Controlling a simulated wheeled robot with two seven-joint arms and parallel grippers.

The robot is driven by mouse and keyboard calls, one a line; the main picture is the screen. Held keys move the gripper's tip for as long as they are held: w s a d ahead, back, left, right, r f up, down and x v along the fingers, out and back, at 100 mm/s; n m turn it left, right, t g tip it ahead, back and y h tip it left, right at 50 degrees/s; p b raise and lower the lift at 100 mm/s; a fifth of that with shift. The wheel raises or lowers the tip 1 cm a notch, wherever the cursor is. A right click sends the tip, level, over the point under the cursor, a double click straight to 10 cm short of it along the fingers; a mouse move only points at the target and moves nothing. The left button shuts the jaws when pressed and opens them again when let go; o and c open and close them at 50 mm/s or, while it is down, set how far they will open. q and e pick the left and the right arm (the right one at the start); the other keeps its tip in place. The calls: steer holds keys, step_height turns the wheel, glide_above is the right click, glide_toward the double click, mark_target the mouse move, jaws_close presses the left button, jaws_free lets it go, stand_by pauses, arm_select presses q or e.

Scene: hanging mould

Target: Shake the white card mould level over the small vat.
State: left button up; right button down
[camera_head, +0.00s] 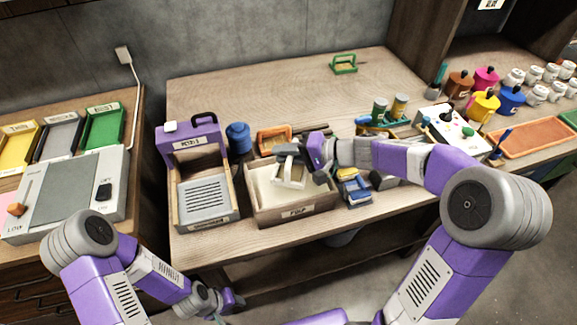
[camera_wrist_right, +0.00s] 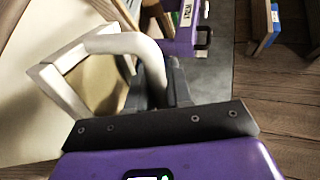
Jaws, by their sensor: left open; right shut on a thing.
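The white card mould (camera_head: 289,177), a small pale frame with a handle, is tilted over the small vat (camera_head: 293,211), a box labelled as pulp with pale contents. My right gripper (camera_head: 306,158) is shut on the mould's handle. In the right wrist view, the mould (camera_wrist_right: 62,80) shows with its curved handle between the fingers of the gripper (camera_wrist_right: 158,85). Whether the mould touches the pulp is hard to tell. My left gripper (camera_head: 222,302) is open and empty, low in front of the bench, apart from the vat.
A purple-framed press (camera_head: 189,133) stands directly left of the vat. A blue jar (camera_head: 238,138) and an orange frame (camera_head: 273,140) are behind it. Blue and yellow items (camera_head: 354,188) sit close on the right. The bench's back area (camera_head: 250,90) is mostly clear.

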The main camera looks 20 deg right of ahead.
steer(key=shift+a, duration=0.45)
steer(key=shift+r+p, duration=1.1)
steer(key=shift+r, duration=1)
steer(key=shift+f, duration=0.1)
